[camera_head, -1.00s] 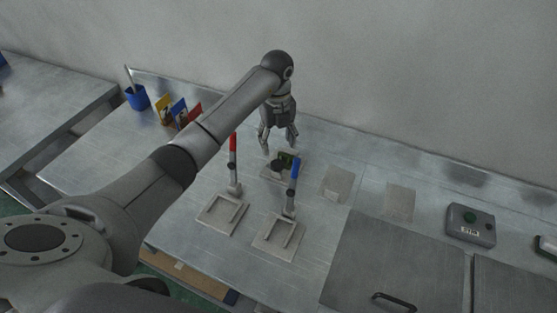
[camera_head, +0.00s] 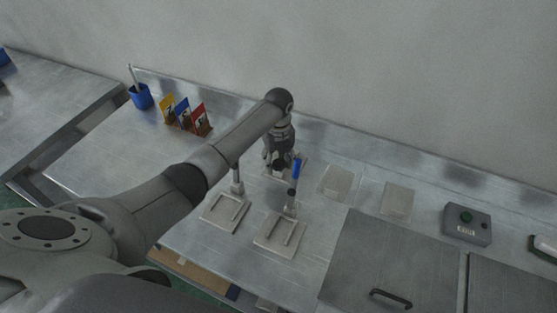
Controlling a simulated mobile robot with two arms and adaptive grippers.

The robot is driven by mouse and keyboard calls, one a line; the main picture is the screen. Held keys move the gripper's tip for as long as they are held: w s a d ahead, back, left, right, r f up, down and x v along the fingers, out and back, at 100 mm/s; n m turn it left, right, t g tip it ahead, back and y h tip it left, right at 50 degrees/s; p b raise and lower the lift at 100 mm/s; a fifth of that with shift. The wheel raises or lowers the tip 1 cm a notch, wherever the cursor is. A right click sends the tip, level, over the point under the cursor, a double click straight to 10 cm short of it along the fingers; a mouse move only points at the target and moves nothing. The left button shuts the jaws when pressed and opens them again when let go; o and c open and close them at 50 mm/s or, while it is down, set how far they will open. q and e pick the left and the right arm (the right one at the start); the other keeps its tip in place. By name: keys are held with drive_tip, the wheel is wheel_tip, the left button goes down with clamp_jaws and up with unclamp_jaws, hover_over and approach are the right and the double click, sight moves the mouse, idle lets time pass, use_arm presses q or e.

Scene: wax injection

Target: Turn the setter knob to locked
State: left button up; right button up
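The setter's pale base plate (camera_head: 304,164) shows only in part at the middle of the table, behind the blue-tipped lever. Its dark knob is mostly hidden by my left gripper (camera_head: 279,167), which points down right over it. The fingers reach down to the knob's height, but I cannot tell whether they touch it or how far they are closed. The knob's setting cannot be read. My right gripper is not in view.
Nearby stand a blue-tipped lever (camera_head: 296,170) and another lever (camera_head: 237,182), its top hidden by my arm. Two pale plates (camera_head: 336,180) lie to the right, with a grey box with a green button (camera_head: 467,222) farther off. Coloured cards (camera_head: 184,112) and a blue cup (camera_head: 141,97) stand back left.

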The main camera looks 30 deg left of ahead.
use_arm(q)
drive_tip(key=c, duration=0.7)
drive_tip(key=m+b, duration=0.2)
drive_tip(key=m, duration=0.1)
drive_tip(key=shift+a+b, duration=0.1)
drive_tip(key=shift+b, duration=0.2)
drive_tip(key=m+b, duration=0.3)
drive_tip(key=m, duration=0.1)
drive_tip(key=shift+f, duration=0.1)
drive_tip(key=m+b, duration=0.5)
drive_tip(key=m, duration=0.1)
drive_tip(key=shift+w, duration=0.1)
drive_tip(key=shift+r+m+b, duration=0.2)
drive_tip(key=shift+m+b, duration=1.15)
drive_tip(key=shift+m, duration=1.05)
